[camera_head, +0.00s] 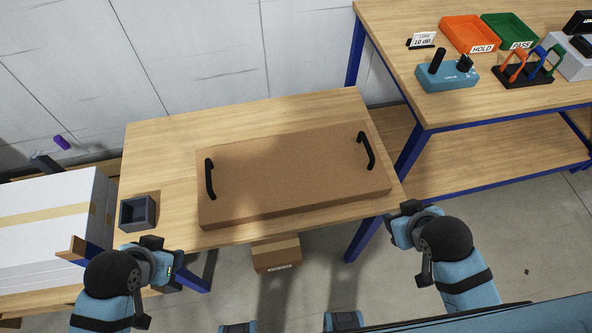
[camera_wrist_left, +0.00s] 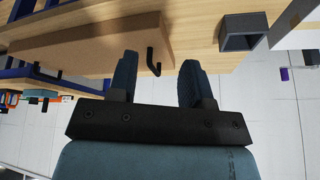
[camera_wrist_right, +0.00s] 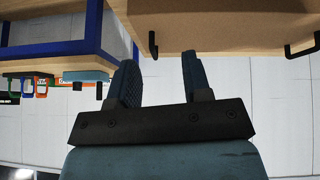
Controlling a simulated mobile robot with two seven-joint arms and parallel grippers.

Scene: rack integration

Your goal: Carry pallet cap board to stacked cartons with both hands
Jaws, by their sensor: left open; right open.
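The brown pallet cap board (camera_head: 290,165) lies flat on a wooden table, with a black handle at its left end (camera_head: 209,178) and another at its right end (camera_head: 367,150). The stacked white cartons (camera_head: 45,215) stand at the far left, with tan tape on top. My left gripper (camera_head: 158,245) is open and empty in front of the table's left part; in the left wrist view the board (camera_wrist_left: 90,48) and a handle (camera_wrist_left: 153,60) are beyond its fingers. My right gripper (camera_head: 402,214) is open and empty near the table's front right corner, apart from the board (camera_wrist_right: 215,25).
A small dark open box (camera_head: 138,212) sits on the table left of the board. A blue-legged workbench (camera_head: 440,100) at the right carries trays and tools. A small carton (camera_head: 277,253) is beneath the table's front edge. A grey wall is behind.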

